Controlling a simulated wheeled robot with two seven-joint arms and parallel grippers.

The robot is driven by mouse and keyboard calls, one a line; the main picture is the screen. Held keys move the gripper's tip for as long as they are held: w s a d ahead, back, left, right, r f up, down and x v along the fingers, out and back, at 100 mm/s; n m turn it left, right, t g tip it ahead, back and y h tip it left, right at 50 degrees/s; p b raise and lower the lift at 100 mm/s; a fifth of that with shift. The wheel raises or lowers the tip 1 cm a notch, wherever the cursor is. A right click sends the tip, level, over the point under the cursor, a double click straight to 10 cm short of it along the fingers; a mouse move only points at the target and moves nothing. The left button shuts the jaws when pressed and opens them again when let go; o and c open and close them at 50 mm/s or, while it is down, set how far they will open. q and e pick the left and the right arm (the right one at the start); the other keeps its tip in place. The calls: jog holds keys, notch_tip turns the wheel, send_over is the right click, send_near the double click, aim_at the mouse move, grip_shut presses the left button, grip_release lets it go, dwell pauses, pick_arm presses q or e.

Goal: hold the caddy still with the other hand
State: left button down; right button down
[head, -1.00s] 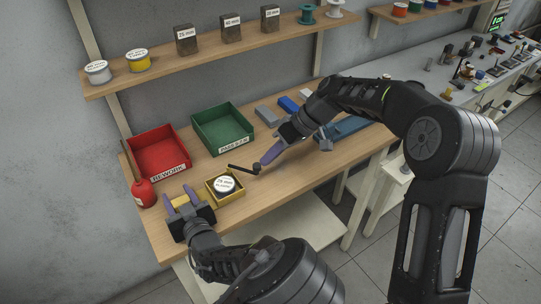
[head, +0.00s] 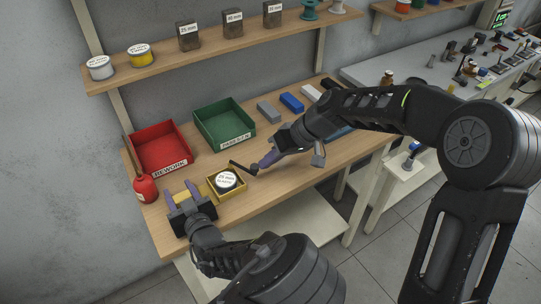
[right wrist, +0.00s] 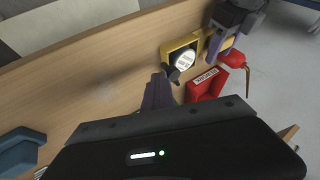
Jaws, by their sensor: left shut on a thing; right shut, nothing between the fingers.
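The caddy (head: 240,192) is a small yellow open box on the front of the wooden bench. A round dark piece with a white label (head: 226,180) sits in it; both also show in the right wrist view. My left gripper (head: 181,193) is at the caddy's left side, its purple fingers shut on the caddy's edge, though the contact is hard to see. My right gripper (head: 263,164) is shut, with nothing between its fingers, to the right of the caddy. A dark rod-like piece (head: 241,167) shows at its fingertips, close to the caddy's upper right corner.
A red REWORK bin (head: 172,169) and a green bin (head: 233,142) stand behind the caddy. A red oil can (head: 145,187) is at the left edge. Grey (head: 268,112) and blue (head: 291,102) blocks lie at the back.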

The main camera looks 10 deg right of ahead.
jog(key=s+a+m+t+h, duration=0.2)
jog(key=s+a+m, duration=0.3)
jog(key=a, duration=0.3)
jog(key=shift+m+t, duration=0.5)
jog(key=shift+w, duration=0.1)
jog(key=shift+w+d, duration=0.2)
jog(key=shift+w, duration=0.4)
